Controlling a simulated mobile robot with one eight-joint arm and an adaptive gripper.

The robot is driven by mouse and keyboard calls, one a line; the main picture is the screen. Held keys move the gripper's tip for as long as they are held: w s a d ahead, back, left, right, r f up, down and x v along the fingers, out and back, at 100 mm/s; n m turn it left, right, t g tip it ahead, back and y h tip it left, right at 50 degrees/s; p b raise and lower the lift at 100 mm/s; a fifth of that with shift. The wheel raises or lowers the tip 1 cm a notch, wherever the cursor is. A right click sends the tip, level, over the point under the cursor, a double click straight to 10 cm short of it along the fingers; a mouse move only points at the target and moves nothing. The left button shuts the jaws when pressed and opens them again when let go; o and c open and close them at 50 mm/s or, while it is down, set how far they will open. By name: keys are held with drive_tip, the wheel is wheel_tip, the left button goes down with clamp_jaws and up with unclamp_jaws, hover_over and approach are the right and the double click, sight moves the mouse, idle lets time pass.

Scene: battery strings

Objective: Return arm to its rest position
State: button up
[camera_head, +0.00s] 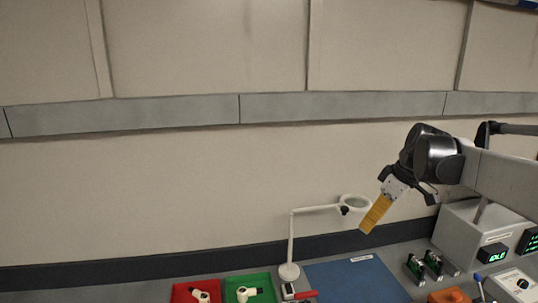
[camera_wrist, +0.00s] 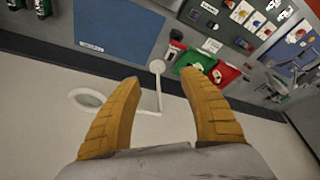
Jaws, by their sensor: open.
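My gripper (camera_head: 376,214) is raised in front of the wall, above the back edge of the workbench, with its yellow fingers pointing down and to the left. In the wrist view my gripper (camera_wrist: 165,90) has its two yellow fingers spread apart with nothing between them. It is open and empty. My arm reaches in from the right side of the head view.
A white magnifier lamp (camera_head: 291,240) stands left of the gripper. Below lie a blue mat (camera_head: 350,283), a red tray (camera_head: 178,296) and a green tray (camera_head: 268,283). A grey box with an IDLE display (camera_head: 493,253) stands below my arm. The wall's upper left is clear.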

drive_tip(key=s+a+f+m+t+h+b, duration=0.1)
drive_tip(key=s+a+f+m+b, duration=0.3)
drive_tip(key=s+f+b, duration=0.4)
drive_tip(key=s+a+f+m+t+h+b, duration=0.1)
drive_tip(key=s+a+f+m+t+b, duration=0.2)
drive_tip(key=s+f+b, duration=0.4)
drive_tip(key=s+f+m, duration=0.1)
drive_tip(key=s+f, duration=0.3)
drive_tip(key=s, duration=0.2)
drive_tip(key=s+a+f+m, duration=0.1)
drive_tip(key=s+f, duration=0.2)
drive_tip(key=s, duration=0.3)
drive_tip(key=shift+s+a+f+h+b, duration=0.15)
drive_tip(key=shift+s+f+h+b, duration=0.15)
drive_tip(key=shift+f+h+b, duration=0.1)
